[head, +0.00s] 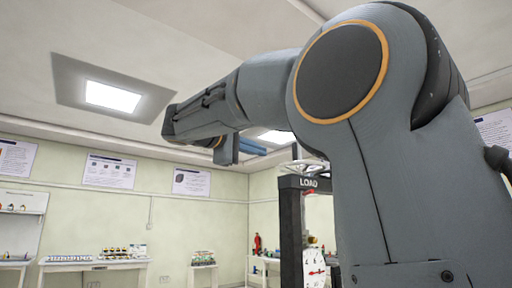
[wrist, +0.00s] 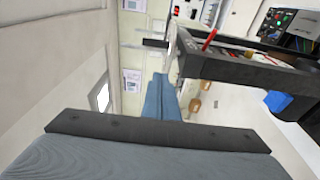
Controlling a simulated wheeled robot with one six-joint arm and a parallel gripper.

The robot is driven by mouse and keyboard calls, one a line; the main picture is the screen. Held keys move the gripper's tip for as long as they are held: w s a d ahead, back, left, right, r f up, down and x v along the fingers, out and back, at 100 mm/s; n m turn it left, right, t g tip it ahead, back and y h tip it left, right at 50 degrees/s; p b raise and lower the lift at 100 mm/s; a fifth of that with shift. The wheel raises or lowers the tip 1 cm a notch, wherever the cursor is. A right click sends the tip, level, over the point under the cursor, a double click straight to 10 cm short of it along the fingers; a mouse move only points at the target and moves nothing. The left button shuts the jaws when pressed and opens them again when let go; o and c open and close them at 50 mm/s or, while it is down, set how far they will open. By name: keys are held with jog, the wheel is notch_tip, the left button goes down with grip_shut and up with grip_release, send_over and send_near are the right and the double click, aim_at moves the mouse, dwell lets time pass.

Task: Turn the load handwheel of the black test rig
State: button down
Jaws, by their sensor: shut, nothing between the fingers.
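The black test rig (head: 291,225) stands right of centre in the head view, partly hidden behind my arm. Its top crossbar carries a white LOAD label. The load handwheel (head: 302,165) is a pale spoked ring lying above that crossbar, with its right part cut off by my arm. My gripper (head: 252,147) has blue fingers and shows just above and left of the handwheel in the head view, apart from it in the picture. In the wrist view the blue fingers (wrist: 161,97) are together and empty. I cannot make out the handwheel clearly there.
A white dial with a red needle (head: 314,270) sits low on the rig. Tables with small items (head: 95,263) line the far wall. A red fire extinguisher (head: 257,243) is behind. A dark frame (wrist: 235,68) with a red rod crosses the upper right wrist view.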

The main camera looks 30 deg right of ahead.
jog(key=d+p, duration=0.4)
jog(key=d, duration=0.5)
jog(key=shift+d, duration=0.2)
jog(key=shift+f+b, duration=0.1)
jog(key=shift+b, duration=0.2)
